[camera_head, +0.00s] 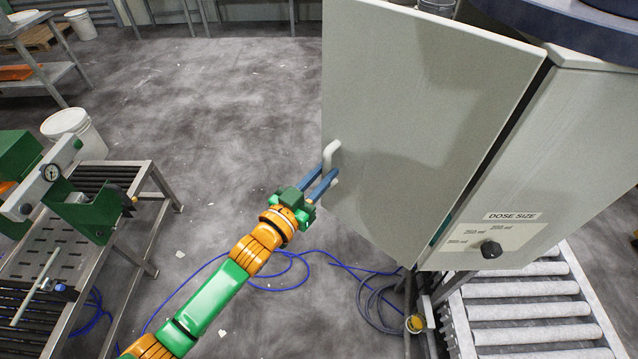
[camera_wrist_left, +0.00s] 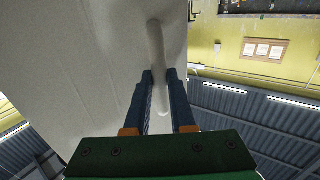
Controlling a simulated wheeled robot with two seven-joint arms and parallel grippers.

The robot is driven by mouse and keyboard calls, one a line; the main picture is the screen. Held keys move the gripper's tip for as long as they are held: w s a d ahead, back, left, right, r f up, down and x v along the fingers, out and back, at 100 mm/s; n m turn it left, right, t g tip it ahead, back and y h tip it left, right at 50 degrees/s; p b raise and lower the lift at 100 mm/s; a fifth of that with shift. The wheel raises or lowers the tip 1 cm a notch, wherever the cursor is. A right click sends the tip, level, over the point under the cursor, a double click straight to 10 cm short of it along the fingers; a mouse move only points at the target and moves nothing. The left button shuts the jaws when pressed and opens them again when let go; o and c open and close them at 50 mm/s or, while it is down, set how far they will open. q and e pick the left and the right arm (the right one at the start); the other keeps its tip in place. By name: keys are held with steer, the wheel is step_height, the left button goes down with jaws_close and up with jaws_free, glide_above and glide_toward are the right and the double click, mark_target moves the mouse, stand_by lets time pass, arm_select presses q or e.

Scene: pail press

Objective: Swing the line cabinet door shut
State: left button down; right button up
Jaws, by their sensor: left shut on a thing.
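The line cabinet door (camera_head: 410,120) is a large light grey panel in the head view, standing open and swung out to the left of the cabinet (camera_head: 560,150). A pale bar handle (camera_head: 329,156) sits near the door's left edge. My left gripper (camera_head: 326,182) is shut on this handle, its blue fingers on both sides of it. The left wrist view shows the handle (camera_wrist_left: 156,50) running between the two fingers (camera_wrist_left: 160,92), with the door face (camera_wrist_left: 70,70) behind. My right gripper is in neither view.
A roller conveyor (camera_head: 530,310) stands below the cabinet at the right. Blue hose (camera_head: 290,285) lies on the floor below the door. A green press (camera_head: 80,200) on a metal table is at the left.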

mark_target(337, 165)
arm_select(q)
steer(key=shift+w+d+f+b, duration=0.1)
steer(key=shift+w+d+b, duration=0.25)
steer(key=shift+w+b, duration=0.1)
steer(key=b+x, duration=0.2)
steer(key=x, duration=0.2)
steer(key=shift+s+d+f+b, duration=0.1)
steer(key=shift+s+d+b, duration=0.05)
steer(key=shift+b, duration=0.15)
steer(key=shift+w+d, duration=0.2)
steer(key=shift+w, duration=0.05)
steer(key=shift+w+d, duration=0.1)
